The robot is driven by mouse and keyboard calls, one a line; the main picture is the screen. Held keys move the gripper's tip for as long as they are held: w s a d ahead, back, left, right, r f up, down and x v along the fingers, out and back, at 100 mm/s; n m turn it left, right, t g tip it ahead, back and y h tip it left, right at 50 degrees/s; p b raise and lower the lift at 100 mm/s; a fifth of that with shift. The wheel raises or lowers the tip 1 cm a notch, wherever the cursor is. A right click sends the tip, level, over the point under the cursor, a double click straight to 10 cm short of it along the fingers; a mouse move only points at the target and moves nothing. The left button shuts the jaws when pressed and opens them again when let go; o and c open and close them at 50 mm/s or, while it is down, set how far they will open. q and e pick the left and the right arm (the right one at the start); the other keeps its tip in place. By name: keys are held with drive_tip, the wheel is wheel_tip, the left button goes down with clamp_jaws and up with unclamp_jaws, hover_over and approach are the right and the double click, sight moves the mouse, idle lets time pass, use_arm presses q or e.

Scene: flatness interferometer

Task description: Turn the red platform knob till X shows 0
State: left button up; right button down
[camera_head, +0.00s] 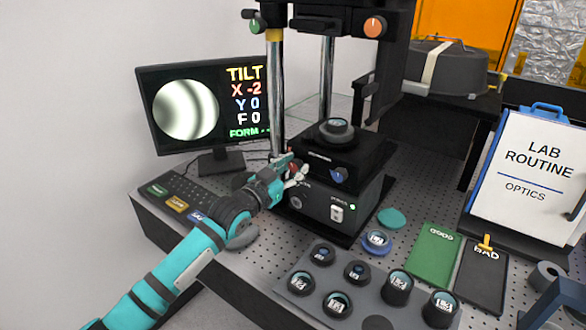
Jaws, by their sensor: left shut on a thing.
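The monitor (203,105) on the left shows TILT with X -2, Y 0 and F 0, beside a round image of blurred light and dark bands. My left gripper (294,172) reaches in from the lower left to the front left of the black platform (345,157). It is shut on the red platform knob, which is mostly hidden by the fingers; only a little red shows there. A blue knob (338,175) sits to its right on the platform front. A round dark part with a lens (336,128) rests on top of the platform. My right gripper is not in view.
The instrument base (325,208) has a switch and a green light. A grey tray (318,268) with several labelled lens parts stands in front. Green and black BAD mats (432,257) and a LAB ROUTINE board (532,165) are right. Orange and green knobs (375,27) are overhead.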

use_arm(q)
drive_tip(key=shift+m, duration=3.1)
drive_tip(key=o, duration=1.2)
drive_tip(key=shift+c, duration=0.2)
drive_tip(key=v, duration=1.2)
